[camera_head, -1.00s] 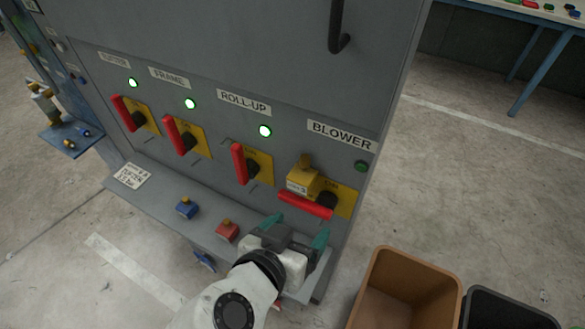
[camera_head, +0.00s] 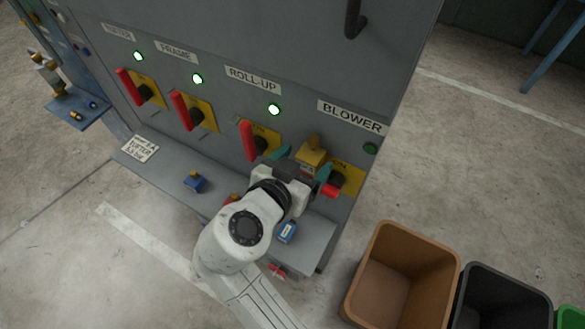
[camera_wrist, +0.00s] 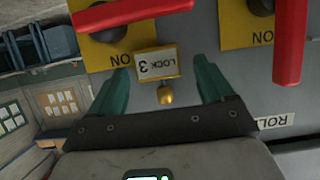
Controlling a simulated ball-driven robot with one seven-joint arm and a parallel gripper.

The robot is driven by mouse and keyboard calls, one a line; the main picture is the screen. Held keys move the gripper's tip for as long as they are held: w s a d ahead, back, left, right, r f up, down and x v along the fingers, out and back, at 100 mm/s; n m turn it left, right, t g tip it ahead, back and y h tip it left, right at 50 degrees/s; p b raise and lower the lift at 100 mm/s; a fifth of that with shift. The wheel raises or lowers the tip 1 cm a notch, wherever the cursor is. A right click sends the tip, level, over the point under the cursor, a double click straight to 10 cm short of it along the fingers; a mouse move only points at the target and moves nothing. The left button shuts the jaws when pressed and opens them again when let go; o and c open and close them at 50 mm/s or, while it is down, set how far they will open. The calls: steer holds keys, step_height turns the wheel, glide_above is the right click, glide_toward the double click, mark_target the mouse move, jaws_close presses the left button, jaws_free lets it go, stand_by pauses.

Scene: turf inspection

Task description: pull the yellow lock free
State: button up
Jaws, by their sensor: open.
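The yellow lock (camera_head: 313,148) hangs at the BLOWER switch, and its lower part is hidden by my gripper in the head view. My gripper (camera_head: 300,164) is open in front of the lock. In the wrist view its teal fingers (camera_wrist: 161,70) stand on either side of the lock, with gaps visible.
The ROLL-UP switch's upright red handle (camera_head: 248,141) is close to the left of my gripper. A shelf (camera_head: 315,240) juts out below, with a blue lock (camera_head: 194,182) and a red lock mostly hidden by my arm. A brown bin (camera_head: 385,290) stands on the floor at right.

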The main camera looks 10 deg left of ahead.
steer(key=shift+w+d+f, duration=0.2)
steer(key=shift+w+f, duration=0.05)
steer(key=shift+w, duration=0.25)
steer(key=shift+c, duration=0.5)
steer(key=c, duration=1)
steer(key=o, duration=0.6)
steer(key=c, duration=0.5)
steer(key=shift+c, duration=0.2)
steer(key=shift+s+a, duration=0.25)
steer(key=shift+s, duration=0.4)
steer(key=shift+s+a, duration=0.2)
steer(key=shift+s, duration=0.4)
steer(key=shift+s+a, duration=0.25)
steer(key=shift+s, duration=0.4)
steer(key=s, duration=0.1)
steer(key=s+a, duration=0.1)
steer(key=s, duration=0.2)
steer(key=shift+s+a+b, duration=0.25)
steer(key=shift+a+b, duration=0.05)
steer(key=shift+b, duration=0.05)
